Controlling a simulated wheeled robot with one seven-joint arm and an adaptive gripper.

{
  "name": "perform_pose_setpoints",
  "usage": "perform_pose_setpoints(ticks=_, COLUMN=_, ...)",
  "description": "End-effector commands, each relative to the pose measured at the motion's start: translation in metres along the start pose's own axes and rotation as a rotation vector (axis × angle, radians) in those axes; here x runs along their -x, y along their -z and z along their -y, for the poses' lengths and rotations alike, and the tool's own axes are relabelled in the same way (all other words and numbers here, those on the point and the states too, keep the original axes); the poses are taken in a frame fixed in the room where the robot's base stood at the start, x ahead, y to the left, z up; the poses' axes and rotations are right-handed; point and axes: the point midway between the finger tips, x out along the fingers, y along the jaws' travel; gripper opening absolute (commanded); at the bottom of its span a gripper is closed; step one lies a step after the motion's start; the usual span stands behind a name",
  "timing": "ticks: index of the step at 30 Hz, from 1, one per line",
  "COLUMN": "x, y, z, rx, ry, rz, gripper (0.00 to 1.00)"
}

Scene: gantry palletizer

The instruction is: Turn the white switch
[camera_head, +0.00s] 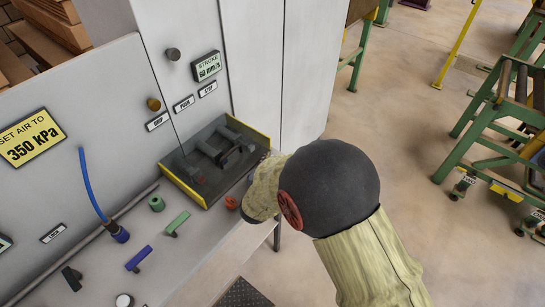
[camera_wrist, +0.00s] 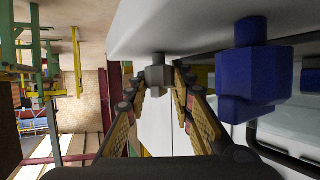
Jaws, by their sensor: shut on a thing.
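In the wrist view, my gripper (camera_wrist: 159,92) has its two fingers on either side of a small grey block-shaped switch (camera_wrist: 158,74) on a short stem, and is shut on it. The switch looks grey in the shade; I cannot tell whether it is the white one. The stem meets a pale panel (camera_wrist: 205,25). A larger blue switch (camera_wrist: 260,72) is just to the right, apart from the fingers. In the head view, my arm hides my gripper and the held switch. A pale round knob (camera_head: 124,300) shows at the bottom edge there.
The grey ledge (camera_head: 205,232) carries a green handle (camera_head: 176,223), a purple handle (camera_head: 139,259), a red knob (camera_head: 231,202) and a blue plug with hose (camera_head: 118,233). A yellow-edged dark tray (camera_head: 186,188) stands behind. Open floor (camera_head: 400,120) lies to the right.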

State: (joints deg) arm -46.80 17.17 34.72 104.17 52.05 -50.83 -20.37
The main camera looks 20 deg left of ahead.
Motion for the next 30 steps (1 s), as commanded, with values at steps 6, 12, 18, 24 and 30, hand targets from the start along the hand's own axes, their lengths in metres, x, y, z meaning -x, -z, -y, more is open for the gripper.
perform_pose_setpoints(ticks=6, x=0.0014, y=0.0037, z=0.0022, rx=-0.048, ry=-0.116, rz=-0.001, gripper=0.0)
perform_pose_setpoints(ticks=12, x=0.0005, y=0.0032, z=0.0016, rx=-0.078, ry=-0.186, rz=-0.002, gripper=0.0)
perform_pose_setpoints(ticks=18, x=0.0, y=0.0022, z=0.0013, rx=-0.092, ry=-0.216, rz=-0.002, gripper=0.0)
perform_pose_setpoints(ticks=24, x=-0.0004, y=0.0019, z=0.001, rx=-0.095, ry=-0.221, rz=-0.003, gripper=0.0)
perform_pose_setpoints(ticks=30, x=-0.0005, y=0.0021, z=0.001, rx=-0.095, ry=-0.221, rz=-0.003, gripper=0.0)
